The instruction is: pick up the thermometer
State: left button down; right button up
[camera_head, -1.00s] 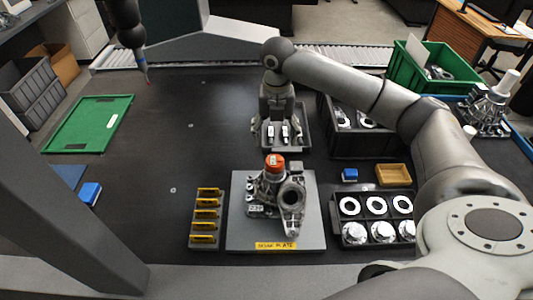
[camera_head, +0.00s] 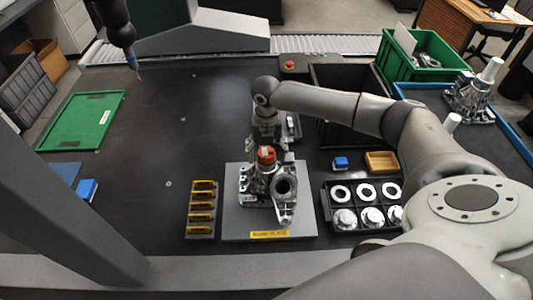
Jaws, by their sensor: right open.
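A short orange-red piece (camera_head: 266,155) with a pale mark on top sits upright on the metal casting (camera_head: 284,188); it may be the thermometer, but I cannot tell for certain. The casting stands on a grey plate (camera_head: 240,228) with a yellow label. My right gripper (camera_head: 267,143) points down just above and behind the orange-red piece. It is open, and its fingertips are partly hidden; whether they touch the piece is unclear. My left gripper is not in view.
A rack of yellow-topped pieces (camera_head: 201,208) stands left of the plate. A black tray of rings and metal parts (camera_head: 328,206) stands right. Behind are a black bin (camera_head: 345,83) and green crate (camera_head: 425,75). The probe (camera_head: 139,75) hangs at upper left. The table's left middle is clear.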

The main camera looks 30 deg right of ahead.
jog(key=c, duration=1.2)
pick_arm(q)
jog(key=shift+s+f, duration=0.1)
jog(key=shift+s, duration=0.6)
pick_arm(e)
jog(key=shift+r, duration=0.15)
